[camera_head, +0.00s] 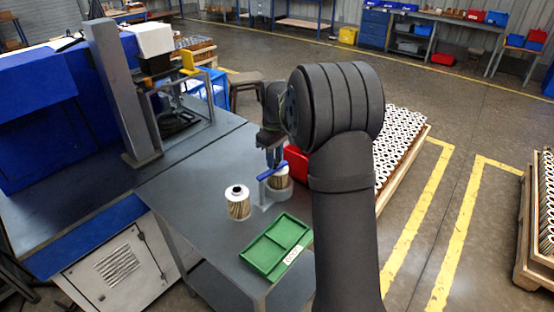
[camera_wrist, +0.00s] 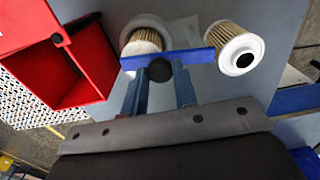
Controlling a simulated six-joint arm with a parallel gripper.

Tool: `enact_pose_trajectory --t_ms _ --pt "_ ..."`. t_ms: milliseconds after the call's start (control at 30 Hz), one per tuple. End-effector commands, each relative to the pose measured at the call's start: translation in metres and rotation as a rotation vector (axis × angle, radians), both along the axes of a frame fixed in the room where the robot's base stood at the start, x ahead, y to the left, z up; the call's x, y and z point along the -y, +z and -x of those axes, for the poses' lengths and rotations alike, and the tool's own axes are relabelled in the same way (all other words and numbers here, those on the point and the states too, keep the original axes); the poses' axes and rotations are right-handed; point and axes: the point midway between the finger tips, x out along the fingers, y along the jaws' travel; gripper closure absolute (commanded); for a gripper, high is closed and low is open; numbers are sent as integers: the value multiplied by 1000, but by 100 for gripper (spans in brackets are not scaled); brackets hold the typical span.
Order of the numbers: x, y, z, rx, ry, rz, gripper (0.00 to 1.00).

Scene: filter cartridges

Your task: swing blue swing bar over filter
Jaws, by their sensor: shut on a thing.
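The blue swing bar (camera_head: 272,172) is held up by a grey post at the pale holder (camera_head: 268,197). In the wrist view the bar (camera_wrist: 195,60) runs left to right, with a black knob (camera_wrist: 159,70) on it. A pleated filter (camera_wrist: 145,41) stands in the holder, and the bar's left part crosses in front of it, hiding some of it. My gripper (camera_wrist: 159,80) has its two fingers either side of the knob, shut on the bar at the knob. In the head view my gripper (camera_head: 273,160) is above the bar and hides part of the filter.
A second filter (camera_head: 238,203) with a white top stands on the grey table, left of the holder. A green tray (camera_head: 262,254) lies at the table's front right. A red bin (camera_head: 296,163) is behind the holder, and also shows in the wrist view (camera_wrist: 90,75).

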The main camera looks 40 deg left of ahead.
Motion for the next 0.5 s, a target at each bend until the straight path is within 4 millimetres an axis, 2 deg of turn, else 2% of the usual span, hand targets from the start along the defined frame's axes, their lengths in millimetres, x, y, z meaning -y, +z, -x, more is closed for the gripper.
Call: enact_pose_trajectory --t_ms 200,500 --pt "-6 1 -1 2 99 -1 100" --pt "-9 1 -1 2 152 -2 100"
